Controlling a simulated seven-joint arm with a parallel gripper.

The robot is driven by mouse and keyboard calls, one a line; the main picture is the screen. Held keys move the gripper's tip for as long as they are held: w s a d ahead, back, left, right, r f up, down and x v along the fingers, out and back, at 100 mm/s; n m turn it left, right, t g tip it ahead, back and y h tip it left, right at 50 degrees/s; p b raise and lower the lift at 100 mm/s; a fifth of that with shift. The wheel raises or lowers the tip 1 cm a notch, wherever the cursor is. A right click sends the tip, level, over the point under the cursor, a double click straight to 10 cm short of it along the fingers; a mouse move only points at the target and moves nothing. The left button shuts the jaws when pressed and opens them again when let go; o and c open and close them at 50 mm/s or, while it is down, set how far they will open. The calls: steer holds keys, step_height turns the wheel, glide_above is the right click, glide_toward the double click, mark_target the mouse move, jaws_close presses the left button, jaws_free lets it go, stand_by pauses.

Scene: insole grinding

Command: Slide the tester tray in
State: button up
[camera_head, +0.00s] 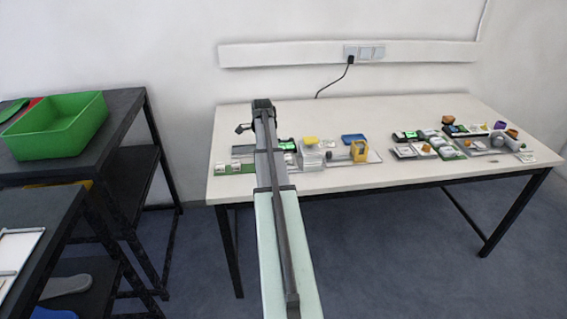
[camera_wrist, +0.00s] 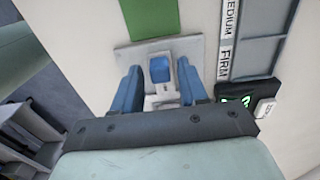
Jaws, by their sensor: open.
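In the wrist view my gripper (camera_wrist: 161,78) is open, its two blue fingers apart on either side of a small blue block (camera_wrist: 160,69). The block sits on a pale grey plate (camera_wrist: 128,56) with a light fitting in front of it. I cannot tell whether the fingers touch the block, or whether this plate is the tester tray. A black device with a lit green screen (camera_wrist: 236,101) is just right of the fingers. It seems to show in the head view as well (camera_head: 287,145). My arm hides part of the table there, and the fingertips are not clear.
A grey sectioned holder (camera_wrist: 255,48) marked MEDIUM and FIRM lies at right in the wrist view, a green strip (camera_wrist: 151,16) above. A green bin (camera_head: 58,125) stands on the left rack.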

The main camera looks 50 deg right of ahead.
mark_target(287, 156)
steer(key=shift+f, duration=0.9)
steer(key=shift+r, duration=0.1)
stand_by(0.4)
steer(key=c, duration=0.6)
steer(key=shift+s+d, duration=3.1)
steer(key=shift+d, duration=0.05)
steer(key=o, duration=0.6)
steer(key=shift+r, duration=0.15)
steer(key=shift+r, duration=3.35)
